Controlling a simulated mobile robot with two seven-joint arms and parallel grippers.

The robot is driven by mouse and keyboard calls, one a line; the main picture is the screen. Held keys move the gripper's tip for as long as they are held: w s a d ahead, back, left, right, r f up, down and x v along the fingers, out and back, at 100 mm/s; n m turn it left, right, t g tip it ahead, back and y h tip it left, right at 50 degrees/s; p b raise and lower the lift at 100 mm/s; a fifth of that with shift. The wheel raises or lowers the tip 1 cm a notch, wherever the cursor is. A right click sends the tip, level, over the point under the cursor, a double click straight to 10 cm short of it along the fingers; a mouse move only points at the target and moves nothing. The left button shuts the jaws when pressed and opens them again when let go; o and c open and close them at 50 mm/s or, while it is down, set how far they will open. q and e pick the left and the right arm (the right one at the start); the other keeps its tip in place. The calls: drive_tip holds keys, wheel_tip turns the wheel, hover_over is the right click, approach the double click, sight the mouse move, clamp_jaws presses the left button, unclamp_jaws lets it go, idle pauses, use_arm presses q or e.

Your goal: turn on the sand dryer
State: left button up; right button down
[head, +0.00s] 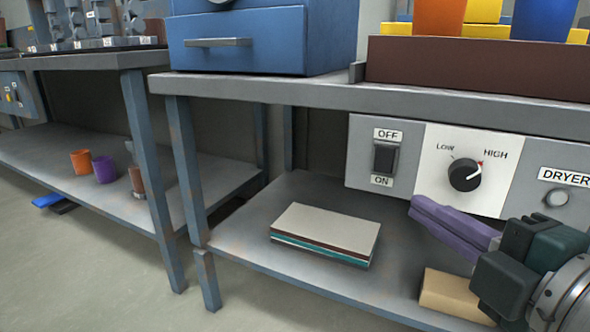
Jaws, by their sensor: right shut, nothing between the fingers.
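The dryer's control panel (412,180) sits under the top of the right bench. It carries a dark rocker switch (385,158) with OFF above and ON below; I cannot tell which side is pressed. To its right is a black knob (465,175) between LOW and HIGH, its white pointer toward HIGH. A round grey lamp (557,197) under the DRYER label looks unlit. My right gripper (419,208) has purple fingers, shut and empty. Their tips appear just below the panel, right of and lower than the switch, and hide no controls. My left gripper is out of view.
Stacked books or boards (325,232) and a tan block (450,292) lie on the lower shelf. The bench top (330,95) overhangs the panel and holds a blue drawer unit (240,40) and a brown tray (480,68). A bench leg (187,170) stands left.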

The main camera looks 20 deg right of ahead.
approach(378, 169)
drive_tip(key=w+a, duration=0.3)
drive_tip(key=w, duration=0.1)
drive_tip(key=shift+w+d+f+b, duration=0.25)
drive_tip(key=shift+w+d+b, duration=0.45)
drive_tip(key=shift+d, duration=0.3)
drive_tip(key=shift+w+d, duration=0.35)
drive_tip(key=shift+d, duration=0.2)
drive_tip(key=shift+w+d+f+b, duration=0.1)
drive_tip(key=shift+f+b, duration=0.25)
drive_tip(key=shift+b, duration=0.6)
drive_tip(key=shift+d+r+t, duration=0.1)
drive_tip(key=shift+t, duration=0.2)
drive_tip(key=shift+r, duration=0.15)
